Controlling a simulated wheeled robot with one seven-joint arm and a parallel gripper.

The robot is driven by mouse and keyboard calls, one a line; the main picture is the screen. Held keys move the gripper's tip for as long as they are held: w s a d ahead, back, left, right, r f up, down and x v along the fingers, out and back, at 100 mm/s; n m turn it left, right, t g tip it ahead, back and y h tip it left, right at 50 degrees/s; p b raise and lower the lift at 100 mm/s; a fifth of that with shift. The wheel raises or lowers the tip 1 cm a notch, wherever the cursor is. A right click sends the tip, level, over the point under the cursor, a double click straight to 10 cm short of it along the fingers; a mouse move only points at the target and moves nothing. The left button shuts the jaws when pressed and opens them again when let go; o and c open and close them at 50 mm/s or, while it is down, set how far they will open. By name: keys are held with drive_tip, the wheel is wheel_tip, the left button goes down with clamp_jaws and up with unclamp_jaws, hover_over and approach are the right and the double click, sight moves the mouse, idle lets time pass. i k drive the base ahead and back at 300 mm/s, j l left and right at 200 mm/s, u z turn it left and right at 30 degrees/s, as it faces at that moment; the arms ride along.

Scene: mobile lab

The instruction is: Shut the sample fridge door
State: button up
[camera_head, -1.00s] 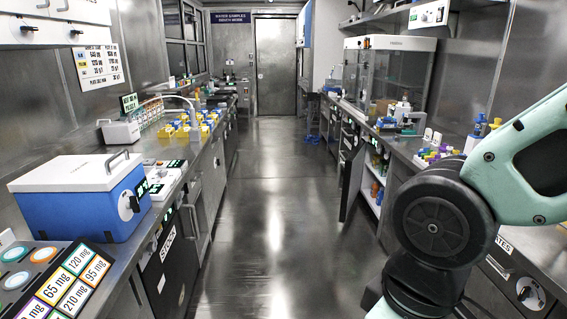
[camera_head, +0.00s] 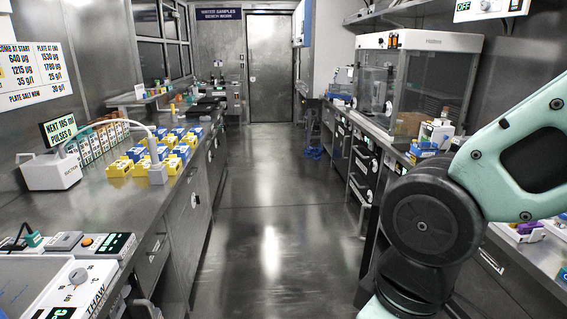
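No door in view is clearly marked as the sample fridge's. On the right, a dark panel edge (camera_head: 375,225) stands beside my arm below the right counter; my arm hides most of what is behind it. I cannot tell whether it is the fridge door standing open. Dark-fronted units with handles (camera_head: 362,165) sit farther along under the same counter. My gripper is out of view; only my mint-green and black arm links show at the right.
The aisle floor (camera_head: 265,220) is clear up to the closed metal end door (camera_head: 271,68). The left counter (camera_head: 110,200) carries yellow and blue boxes (camera_head: 150,155) and a white suction unit (camera_head: 52,170). A glass-fronted cabinet (camera_head: 410,85) stands on the right counter.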

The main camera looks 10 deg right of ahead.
sight(374, 220)
drive_tip(key=i+z, duration=0.2)
drive_tip(key=i, duration=0.25)
drive_tip(key=i+j+z, duration=0.2)
drive_tip(key=i, duration=0.25)
drive_tip(key=i+j+z, duration=0.25)
drive_tip(key=i, duration=0.2)
drive_tip(key=i+j+z, duration=0.2)
drive_tip(key=i, duration=0.25)
drive_tip(key=i+j+z, duration=0.25)
drive_tip(key=j, duration=0.35)
drive_tip(key=i+j+z, duration=0.15)
drive_tip(key=i+j, duration=0.1)
drive_tip(key=j, duration=0.05)
